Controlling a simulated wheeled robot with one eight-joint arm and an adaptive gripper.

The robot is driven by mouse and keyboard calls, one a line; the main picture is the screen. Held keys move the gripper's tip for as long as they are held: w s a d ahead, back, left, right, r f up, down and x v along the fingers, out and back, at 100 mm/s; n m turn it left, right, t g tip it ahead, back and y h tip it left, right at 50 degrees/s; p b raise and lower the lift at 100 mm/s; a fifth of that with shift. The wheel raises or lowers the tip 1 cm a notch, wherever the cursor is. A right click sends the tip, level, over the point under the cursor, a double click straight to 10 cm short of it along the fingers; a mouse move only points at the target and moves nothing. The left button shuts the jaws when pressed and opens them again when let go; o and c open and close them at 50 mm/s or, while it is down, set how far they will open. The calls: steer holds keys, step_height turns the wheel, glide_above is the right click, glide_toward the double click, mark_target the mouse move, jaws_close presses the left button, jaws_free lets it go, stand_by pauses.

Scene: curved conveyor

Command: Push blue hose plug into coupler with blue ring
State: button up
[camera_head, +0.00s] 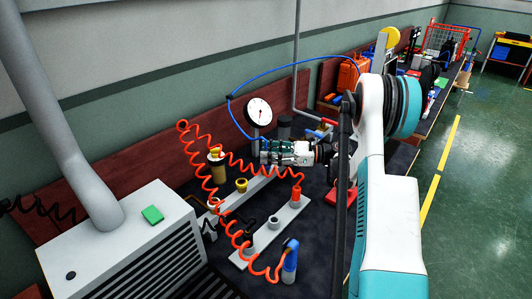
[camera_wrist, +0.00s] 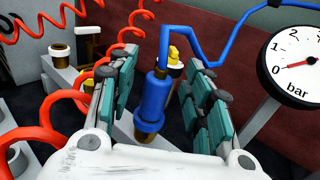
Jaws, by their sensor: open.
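My gripper (camera_wrist: 160,85) is open, with one finger on each side of the blue hose plug (camera_wrist: 152,100). The plug is a blue cylinder, roughly upright, with a blue hose leaving its top. Brass-coloured metal shows at its lower end; I cannot tell whether this is the plug's tip or a fitting below it. In the head view my gripper (camera_head: 286,152) is above the dark bench and covers the plug.
A red coiled hose (camera_head: 211,196) loops left of my gripper. A pale strip (camera_head: 262,240) carries several fittings. A pressure gauge (camera_head: 259,112) stands behind my gripper, close on the right in the wrist view. A grey vented box (camera_head: 125,243) fills the front left.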

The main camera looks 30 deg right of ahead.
steer(key=v, duration=1)
steer(key=shift+s+d, duration=0.25)
steer(key=shift+d, duration=0.05)
